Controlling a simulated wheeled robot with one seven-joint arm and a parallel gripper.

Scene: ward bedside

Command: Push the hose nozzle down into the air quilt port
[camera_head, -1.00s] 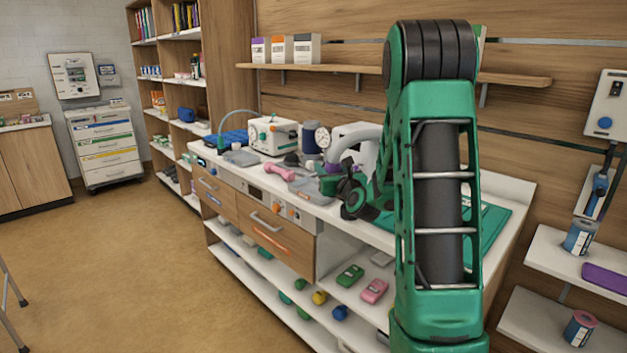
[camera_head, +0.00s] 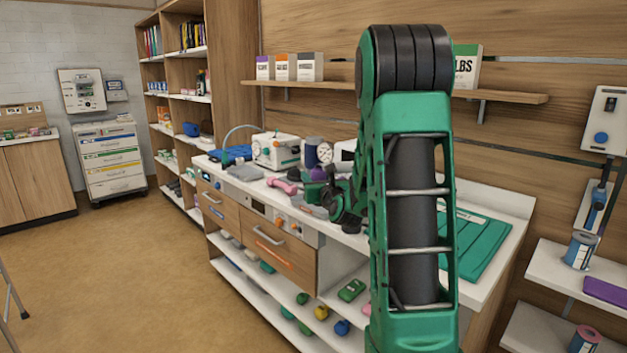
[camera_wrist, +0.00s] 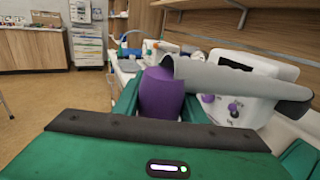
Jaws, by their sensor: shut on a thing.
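In the wrist view my gripper (camera_wrist: 161,98) is shut on a purple hose nozzle (camera_wrist: 163,92), with a green finger on each side of it. A thick grey hose (camera_wrist: 235,80) runs from the nozzle's top to the right, in front of a white machine (camera_wrist: 262,95) with purple knobs. The nozzle's lower end is hidden behind my gripper body. In the head view my forearm covers the nozzle and most of the hose. A folded teal pad (camera_head: 478,248), perhaps the air quilt, lies on the counter's right part. I cannot make out a port in either view.
The white counter (camera_head: 225,177) holds a white boxy device (camera_head: 275,152), a pink dumbbell (camera_head: 283,186) and a round gauge (camera_head: 325,152). A wooden shelf (camera_head: 510,97) with boxes hangs above. Small shelves stand at right.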

